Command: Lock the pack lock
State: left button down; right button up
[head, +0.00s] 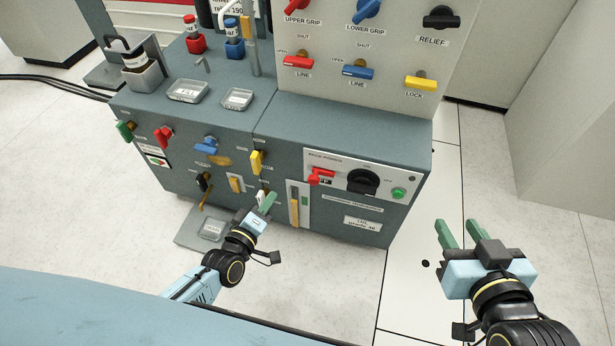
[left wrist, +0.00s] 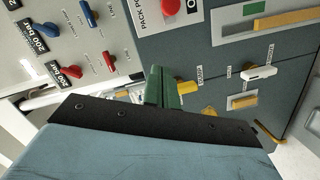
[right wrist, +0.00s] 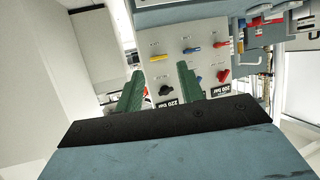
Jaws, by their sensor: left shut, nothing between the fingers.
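A yellow lever (head: 420,83) labelled LOCK sits at the lower right of the upright panel. Another yellow handle (head: 257,162) is on the cabinet's lower front; its label is too small to read, so I cannot tell which is the pack lock. The lower yellow handle (left wrist: 188,87) appears beside the fingertips in the left wrist view; contact cannot be told. My left gripper (head: 270,202) is shut and empty before the cabinet front, by a white handle (head: 262,196). My right gripper (head: 459,230) is open and empty, right of the cabinet.
A grey plate (head: 190,240) lies low at the left. The floor right of the cabinet is clear.

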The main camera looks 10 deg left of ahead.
pick_arm(q)
jog(key=shift+s, duration=0.1)
pick_arm(e)
jog(key=shift+s, duration=0.1)
